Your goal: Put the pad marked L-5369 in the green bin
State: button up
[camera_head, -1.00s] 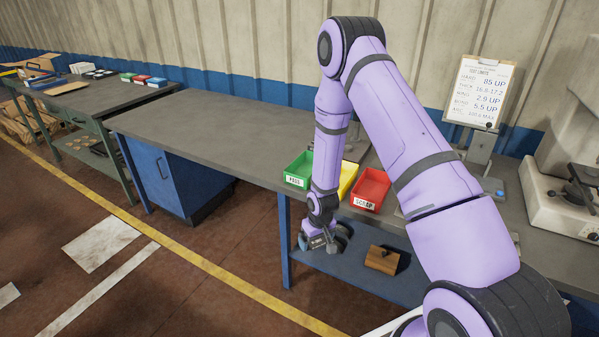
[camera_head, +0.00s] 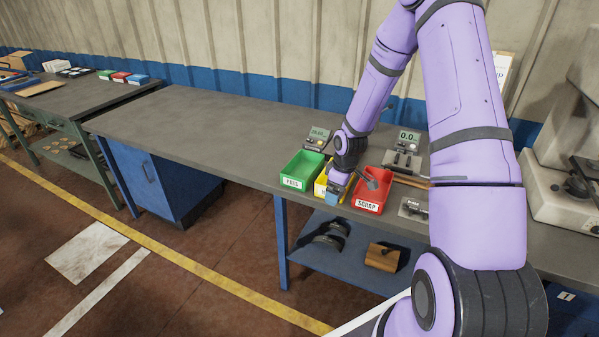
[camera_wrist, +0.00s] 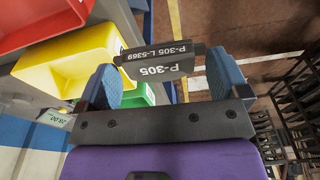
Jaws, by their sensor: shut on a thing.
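My gripper (camera_wrist: 162,80) is shut on a dark pad (camera_wrist: 155,62), held between its blue fingers in the wrist view. The pad is marked P-305 L-5369 on its top edge and P-305 on its face. In the head view my gripper (camera_head: 338,187) is at the front of the yellow bin (camera_head: 322,188), partly hiding it. The green bin (camera_head: 298,184), labelled PASS, stands just left of the yellow bin on the bench. In the wrist view the green bin (camera_wrist: 145,98) shows partly behind the left finger, beside the yellow bin (camera_wrist: 75,62).
A red SCRAP bin (camera_head: 370,205) stands right of the yellow one. Gauges with readouts (camera_head: 318,136) stand behind the bins. Dark curved shoes (camera_head: 332,234) and a wooden block (camera_head: 383,256) lie on the lower shelf. The grey bench (camera_head: 210,130) left of the bins is clear.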

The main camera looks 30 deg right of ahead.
aim_at(302, 175)
jog(key=i, duration=0.85)
